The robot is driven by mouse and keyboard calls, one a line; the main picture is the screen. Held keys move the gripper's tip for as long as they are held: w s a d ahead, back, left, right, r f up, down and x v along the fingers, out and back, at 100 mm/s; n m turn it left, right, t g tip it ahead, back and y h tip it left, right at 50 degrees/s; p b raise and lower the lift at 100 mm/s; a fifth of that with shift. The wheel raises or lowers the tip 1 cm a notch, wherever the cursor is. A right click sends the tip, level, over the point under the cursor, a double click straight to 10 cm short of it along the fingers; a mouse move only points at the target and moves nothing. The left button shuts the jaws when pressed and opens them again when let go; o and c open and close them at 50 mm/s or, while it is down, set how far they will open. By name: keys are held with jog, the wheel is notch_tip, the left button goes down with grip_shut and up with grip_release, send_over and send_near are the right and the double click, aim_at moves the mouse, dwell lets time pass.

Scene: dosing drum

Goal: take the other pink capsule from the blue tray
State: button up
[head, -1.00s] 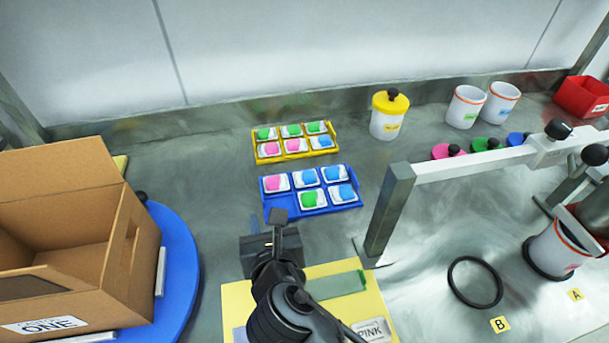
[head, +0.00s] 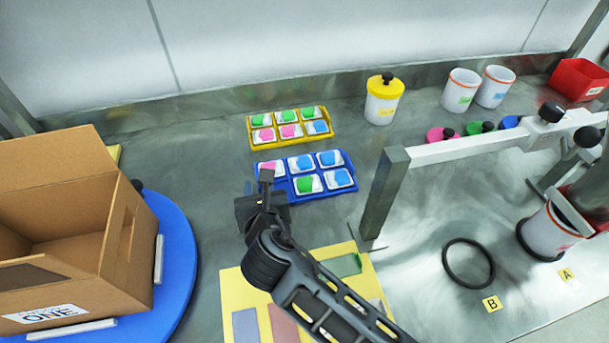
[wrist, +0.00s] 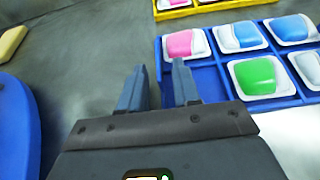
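The blue tray (head: 318,191) lies on the bench. The front-left compartment is empty. Blue capsules (head: 303,162) and a green capsule (head: 308,184) fill the others. My gripper (wrist: 160,84) is open, with nothing between its fingers. In the head view my gripper (head: 266,180) is at the tray's left end, its fingers apart from the pink capsule.
A yellow tray (head: 290,139) of green, pink and blue capsules lies behind. A cardboard box (head: 75,240) stands on a blue turntable (head: 178,270) at left. A yellow mat (head: 232,290) is in front. A metal frame (head: 385,195) stands to the right.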

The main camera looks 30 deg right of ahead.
grip_shut()
jog(key=shift+r, duration=0.15)
dwell(0.4)
